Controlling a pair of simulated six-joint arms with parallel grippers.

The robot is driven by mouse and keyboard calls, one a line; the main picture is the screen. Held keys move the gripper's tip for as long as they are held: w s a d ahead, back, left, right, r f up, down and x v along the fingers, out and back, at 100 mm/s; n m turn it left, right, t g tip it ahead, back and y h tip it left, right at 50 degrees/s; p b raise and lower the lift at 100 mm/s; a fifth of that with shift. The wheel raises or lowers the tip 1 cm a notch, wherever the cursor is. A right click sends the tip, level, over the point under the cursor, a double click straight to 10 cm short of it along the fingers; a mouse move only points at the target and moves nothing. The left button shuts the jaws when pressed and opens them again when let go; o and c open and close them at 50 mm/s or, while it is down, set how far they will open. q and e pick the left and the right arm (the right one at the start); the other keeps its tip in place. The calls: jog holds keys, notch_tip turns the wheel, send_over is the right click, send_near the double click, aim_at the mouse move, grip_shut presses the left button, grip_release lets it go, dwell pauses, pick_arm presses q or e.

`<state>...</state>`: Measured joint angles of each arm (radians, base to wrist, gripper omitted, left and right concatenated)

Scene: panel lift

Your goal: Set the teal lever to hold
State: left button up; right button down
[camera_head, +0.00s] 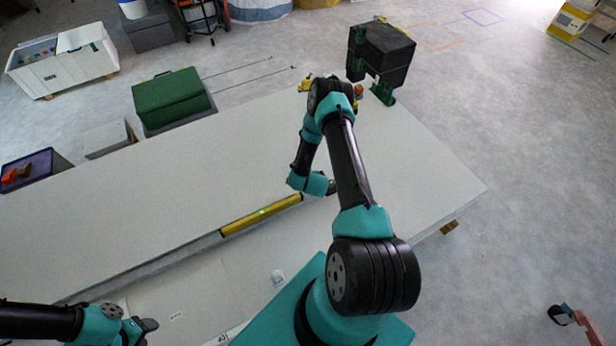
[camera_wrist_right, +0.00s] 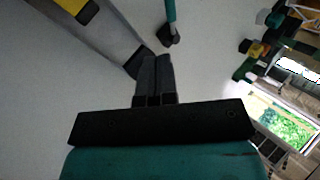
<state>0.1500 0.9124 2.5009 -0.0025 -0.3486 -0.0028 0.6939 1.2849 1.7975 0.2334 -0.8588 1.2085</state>
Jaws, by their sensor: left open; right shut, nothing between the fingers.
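A thin teal rod with a dark end (camera_wrist_right: 170,20) stands just beyond my right fingertips in the right wrist view. It looks like the teal lever, apart from the fingers. I cannot make it out in the head view, where my right arm covers much of that area. My right gripper (camera_head: 333,187) is shut and empty over the white panel, and its fingers also show side by side in the right wrist view (camera_wrist_right: 155,68). My left gripper (camera_head: 147,326) is open and empty at the lower left. The hold mark cannot be read.
A yellow level (camera_head: 261,214) with a green light lies along the edge of the long white panel (camera_head: 150,185), left of my right gripper. A black box with green clamps (camera_head: 385,52) stands at the far end. A green box (camera_head: 172,97) sits behind.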

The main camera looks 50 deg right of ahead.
jog(key=x, duration=1.1)
jog(key=shift+w+d+r, duration=0.1)
jog(key=shift+w+r, duration=0.1)
jog(key=shift+w+d+f, duration=0.55)
jog(key=shift+w, duration=0.2)
